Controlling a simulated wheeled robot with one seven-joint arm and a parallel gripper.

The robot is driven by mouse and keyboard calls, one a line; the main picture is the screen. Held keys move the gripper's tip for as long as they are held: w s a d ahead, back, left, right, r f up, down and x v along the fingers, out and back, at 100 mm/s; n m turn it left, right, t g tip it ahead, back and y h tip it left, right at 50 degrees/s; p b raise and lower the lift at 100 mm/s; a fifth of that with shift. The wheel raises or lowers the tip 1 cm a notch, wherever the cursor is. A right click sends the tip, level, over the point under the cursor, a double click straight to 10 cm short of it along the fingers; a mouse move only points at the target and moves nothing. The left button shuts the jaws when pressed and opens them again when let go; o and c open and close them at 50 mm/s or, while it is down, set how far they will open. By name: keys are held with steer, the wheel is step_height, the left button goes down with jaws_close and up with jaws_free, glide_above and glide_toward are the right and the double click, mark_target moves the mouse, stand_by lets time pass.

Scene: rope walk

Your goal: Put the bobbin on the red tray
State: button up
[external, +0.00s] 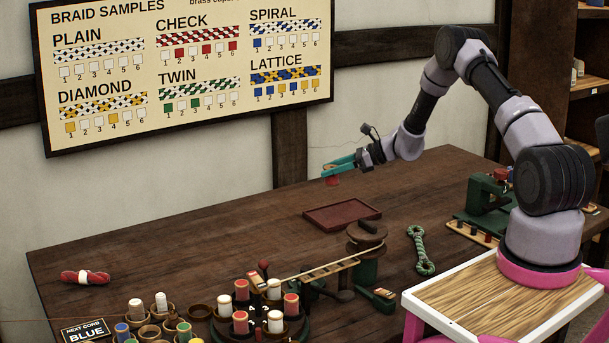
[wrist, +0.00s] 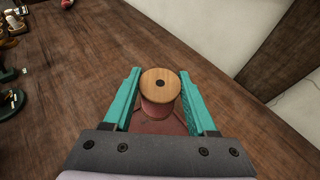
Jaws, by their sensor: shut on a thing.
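My gripper (external: 340,166) is shut on the bobbin (external: 332,180), which shows red below the teal fingers in the external view. In the wrist view the bobbin (wrist: 160,87) has a round pale wooden top with a dark centre hole and pinkish-red thread. It sits upright between the two teal fingers (wrist: 159,98). The red tray (external: 342,214) lies flat on the table, below my gripper in the external view. In the wrist view part of the tray (wrist: 145,126) shows under and behind the bobbin. The bobbin is held in the air, apart from the tray.
A round braiding stand with several bobbins (external: 258,315) is at the table's front, with a wooden drum device (external: 366,240) beside it. A green braided cord (external: 421,250) lies right of the tray. A red cord bundle (external: 86,277) lies far left. The table left of the tray is clear.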

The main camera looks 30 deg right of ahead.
steer(key=shift+m+h, duration=0.4)
steer(key=d+f, duration=0.2)
steer(key=f, duration=0.1)
steer(key=d+f, duration=0.1)
steer(key=f, duration=0.1)
steer(key=shift+s+d+f, duration=0.25)
steer(key=shift+s+d, duration=0.05)
steer(key=shift+d, duration=0.1)
glide_above(342, 213)
steer(key=shift+f, duration=2.2)
steer(key=shift+f, duration=0.1)
steer(key=o, duration=1.4)
steer(key=shift+c, duration=0.2)
